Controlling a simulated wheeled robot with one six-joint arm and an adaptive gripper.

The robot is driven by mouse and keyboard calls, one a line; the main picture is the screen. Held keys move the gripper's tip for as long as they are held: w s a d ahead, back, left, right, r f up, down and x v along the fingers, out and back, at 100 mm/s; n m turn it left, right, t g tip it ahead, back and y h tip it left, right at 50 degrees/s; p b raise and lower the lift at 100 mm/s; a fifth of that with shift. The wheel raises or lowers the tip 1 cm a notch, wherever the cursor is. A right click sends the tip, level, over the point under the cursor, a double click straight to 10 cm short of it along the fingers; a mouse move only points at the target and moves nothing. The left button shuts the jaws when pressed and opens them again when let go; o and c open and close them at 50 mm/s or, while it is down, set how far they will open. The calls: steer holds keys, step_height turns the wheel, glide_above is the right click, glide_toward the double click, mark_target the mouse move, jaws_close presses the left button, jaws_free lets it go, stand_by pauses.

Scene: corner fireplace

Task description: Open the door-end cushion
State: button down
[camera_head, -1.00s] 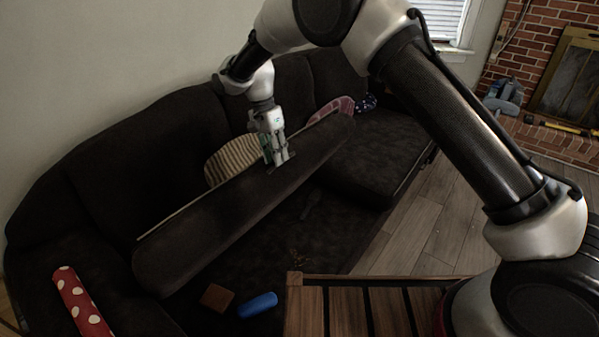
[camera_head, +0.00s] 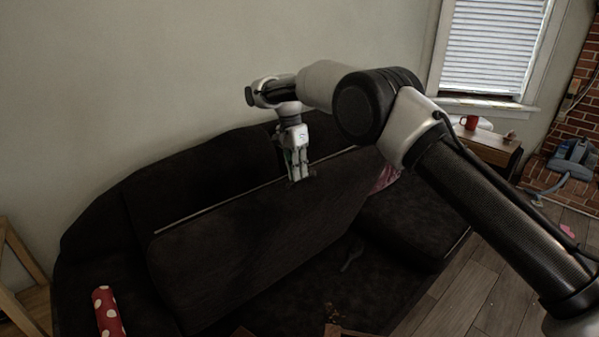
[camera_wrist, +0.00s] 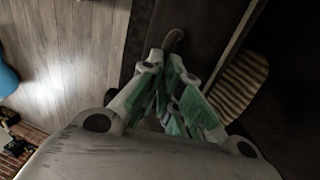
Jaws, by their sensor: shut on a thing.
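The long dark seat cushion (camera_head: 250,235) of the couch stands raised on its long edge, leaning back toward the backrest. My gripper (camera_head: 298,178) is at its upper edge, right of the middle, and is shut on the cushion there. In the wrist view my gripper's green-padded fingers (camera_wrist: 170,85) point at a small dark curved piece (camera_wrist: 174,40) on the dark fabric. The fingertips' exact contact is too dark to tell. The seat base (camera_head: 310,290) under the cushion is exposed in front of it.
A dark elongated item (camera_head: 352,254) and brown crumbs (camera_head: 335,312) lie on the seat base. A striped pillow (camera_wrist: 238,85) is behind the cushion. A side table (camera_head: 490,150) with a red mug (camera_head: 471,122) stands beyond the couch.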

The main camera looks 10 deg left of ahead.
steer(key=shift+x, duration=1.05)
steer(key=c, duration=1.4)
jaws_free()
steer(key=shift+w+a+f, duration=0.1)
steer(key=shift+a+f, duration=0.1)
steer(key=shift+a, duration=0.15)
steer(key=shift+o, duration=0.3)
